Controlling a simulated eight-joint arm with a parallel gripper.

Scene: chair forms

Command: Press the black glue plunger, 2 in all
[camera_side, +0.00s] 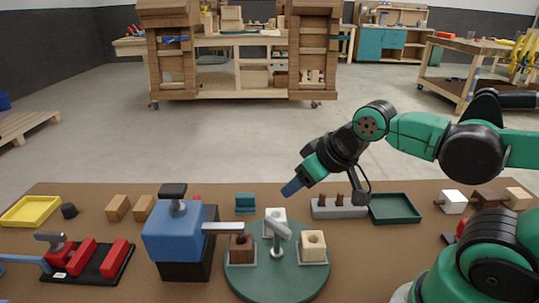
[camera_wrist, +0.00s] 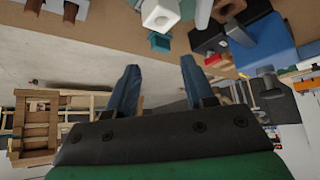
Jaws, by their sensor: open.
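The black glue plunger (camera_side: 173,190) stands on a grey stem on top of a blue and black dispenser (camera_side: 172,236), and it is up. A grey spout (camera_side: 222,228) reaches from the dispenser over a brown block (camera_side: 241,248) on a green round plate (camera_side: 278,284). My gripper (camera_side: 291,187) is above and right of the dispenser, tilted down to the left, apart from the plunger. In the wrist view its two blue fingers (camera_wrist: 159,68) are spread with nothing between them. The blue dispenser (camera_wrist: 268,42) shows there at the upper right.
The plate also bears a white block (camera_side: 275,215), a light wood block (camera_side: 313,247) and a grey lever (camera_side: 280,235). A grey peg holder (camera_side: 338,208) and dark green tray (camera_side: 395,208) stand right. A red clamp fixture (camera_side: 88,260) and yellow tray (camera_side: 30,211) are left.

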